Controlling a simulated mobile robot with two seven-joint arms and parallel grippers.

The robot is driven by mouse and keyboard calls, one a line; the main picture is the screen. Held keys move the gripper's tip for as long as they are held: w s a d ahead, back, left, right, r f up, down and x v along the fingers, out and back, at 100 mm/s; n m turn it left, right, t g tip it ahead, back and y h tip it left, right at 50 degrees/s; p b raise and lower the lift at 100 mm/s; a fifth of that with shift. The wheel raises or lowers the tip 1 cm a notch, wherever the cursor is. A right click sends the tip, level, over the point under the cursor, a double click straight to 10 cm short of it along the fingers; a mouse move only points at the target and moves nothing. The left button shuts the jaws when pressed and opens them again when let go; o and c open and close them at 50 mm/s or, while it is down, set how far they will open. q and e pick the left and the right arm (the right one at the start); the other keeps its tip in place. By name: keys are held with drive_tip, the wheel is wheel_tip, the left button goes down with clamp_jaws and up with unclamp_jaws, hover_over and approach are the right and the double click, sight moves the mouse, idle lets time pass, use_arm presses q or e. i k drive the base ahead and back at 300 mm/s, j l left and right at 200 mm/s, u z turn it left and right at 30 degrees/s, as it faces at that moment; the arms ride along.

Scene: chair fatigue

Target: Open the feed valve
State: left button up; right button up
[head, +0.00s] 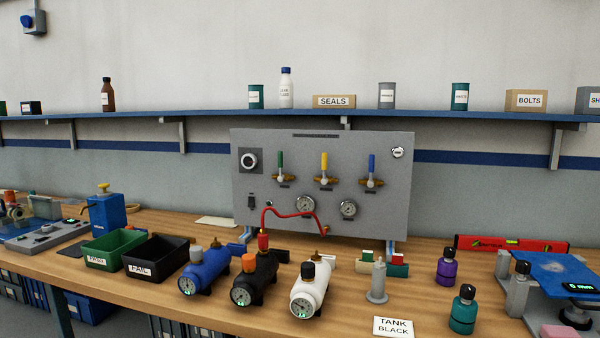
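A grey panel (250,205) stands at the back of the bench. It carries three valves side by side, with a green handle (280,160), a yellow handle (324,163) and a blue handle (372,164). All three handles point upward. The small labels under them are too small to read, so I cannot tell which is the feed valve. A red hose (290,214) runs from the panel's lower part to the top of the black tank (265,272). Neither gripper is in view.
A blue tank (214,268) and a white tank (315,285) flank the black tank. PASS (118,243) and FAIL (165,250) bins stand left. A TANK BLACK card (393,327), purple bottle (447,268) and teal bottle (463,312) are at the right. A shelf (300,114) runs above the panel.

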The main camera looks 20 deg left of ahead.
sight(281, 165)
drive_tip(key=j+z, duration=0.1)
drive_tip(key=j, duration=0.95)
drive_tip(key=j+z, duration=0.15)
drive_tip(key=j, duration=0.9)
drive_tip(key=k, duration=0.05)
